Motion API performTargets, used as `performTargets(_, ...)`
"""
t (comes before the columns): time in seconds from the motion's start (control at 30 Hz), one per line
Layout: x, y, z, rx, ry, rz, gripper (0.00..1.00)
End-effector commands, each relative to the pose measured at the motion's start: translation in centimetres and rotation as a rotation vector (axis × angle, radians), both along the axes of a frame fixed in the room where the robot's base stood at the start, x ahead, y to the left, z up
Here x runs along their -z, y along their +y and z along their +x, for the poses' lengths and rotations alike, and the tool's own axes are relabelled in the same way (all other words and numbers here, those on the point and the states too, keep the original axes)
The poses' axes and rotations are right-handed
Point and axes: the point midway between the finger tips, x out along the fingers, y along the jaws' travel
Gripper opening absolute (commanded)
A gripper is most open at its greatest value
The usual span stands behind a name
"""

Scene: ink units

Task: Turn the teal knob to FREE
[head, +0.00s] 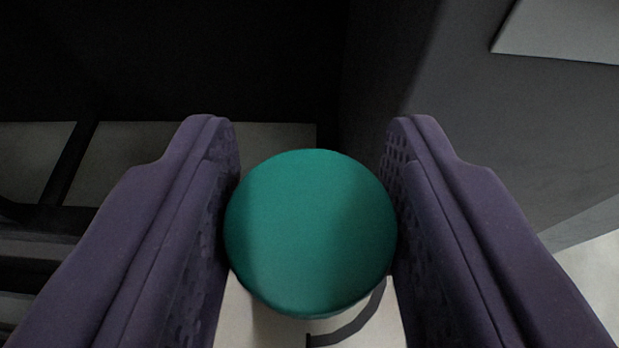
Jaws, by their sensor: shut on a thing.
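The teal knob (311,232) shows as a round, smooth disc face in the lower middle of the head view. My gripper (311,150) has one purple finger on each side of it. The fingers' dimpled inner pads press on the knob's left and right edges, so the gripper is shut on it. A pale panel shows below the knob, with part of a dark curved mark (358,328) at its lower right. No FREE label or pointer on the knob can be made out.
A dark grey wall or housing (470,110) stands close on the right, with a lighter panel (565,30) at the top right. A black recess (220,60) fills the upper left. Dark bars (70,165) cross a pale surface at the left.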

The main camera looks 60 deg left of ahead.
Motion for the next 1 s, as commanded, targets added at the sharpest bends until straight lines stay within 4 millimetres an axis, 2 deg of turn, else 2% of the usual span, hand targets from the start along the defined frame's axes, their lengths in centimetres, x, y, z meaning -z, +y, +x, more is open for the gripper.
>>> performTargets(0.17,-0.1,-0.1,-0.1,0.137,0.004,-0.002,0.14)
performTargets(0.43,0.1,-0.1,0.0,0.147,0.001,-0.004,0.14)
performTargets(0.47,0.1,-0.1,0.0,0.147,0.001,-0.004,0.47)
performTargets(0.53,0.1,-0.1,0.0,0.147,0.001,-0.004,0.63)
performTargets(0.57,0.1,-0.1,0.0,0.147,0.001,-0.003,0.66)
performTargets(0.87,-0.1,-0.2,-0.1,0.146,0.001,-0.003,0.66)
performTargets(1.0,-1.0,-1.6,-1.1,0.146,0.003,-0.004,0.66)
